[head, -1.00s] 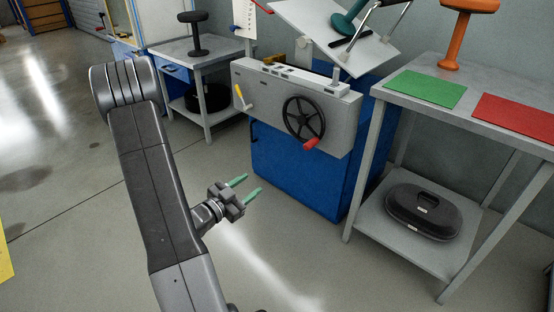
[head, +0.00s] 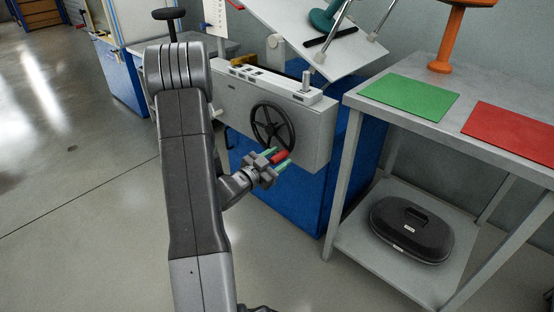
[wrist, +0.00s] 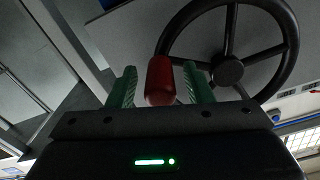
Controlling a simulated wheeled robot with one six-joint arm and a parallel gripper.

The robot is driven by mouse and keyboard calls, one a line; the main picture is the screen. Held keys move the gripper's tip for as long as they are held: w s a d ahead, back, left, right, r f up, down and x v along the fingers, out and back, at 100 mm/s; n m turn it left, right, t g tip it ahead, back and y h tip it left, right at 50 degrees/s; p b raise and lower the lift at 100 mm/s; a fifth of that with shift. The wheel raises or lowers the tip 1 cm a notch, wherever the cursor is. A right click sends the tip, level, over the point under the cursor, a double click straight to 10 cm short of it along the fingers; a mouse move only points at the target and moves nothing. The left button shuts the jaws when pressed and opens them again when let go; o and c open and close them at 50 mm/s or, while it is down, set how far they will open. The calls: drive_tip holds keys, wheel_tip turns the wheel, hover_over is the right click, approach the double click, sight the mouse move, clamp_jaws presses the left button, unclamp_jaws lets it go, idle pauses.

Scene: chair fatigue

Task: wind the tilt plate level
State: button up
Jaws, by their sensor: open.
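The tilt plate (head: 350,58) is a pale board above the grey machine (head: 312,130), and it slopes down to the right. A black spoked handwheel (head: 256,122) is on the machine's front, with a red handle (head: 279,157) at its lower right rim. It also shows in the wrist view as a black wheel (wrist: 283,55) with the red handle (wrist: 160,80). My gripper (head: 276,158) is open at the red handle. In the wrist view its green fingers (wrist: 158,88) stand on either side of the handle, with small gaps visible. My arm hides the machine's left end.
A teal stool (head: 322,20) rests on the tilt plate. To the right a grey table (head: 400,110) holds a green mat (head: 410,95), a red mat (head: 510,128) and an orange stool (head: 452,35). A black case (head: 411,230) lies on its lower shelf. Open floor is at left.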

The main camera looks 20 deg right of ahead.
clamp_jaws()
drive_tip(key=shift+r, duration=0.1)
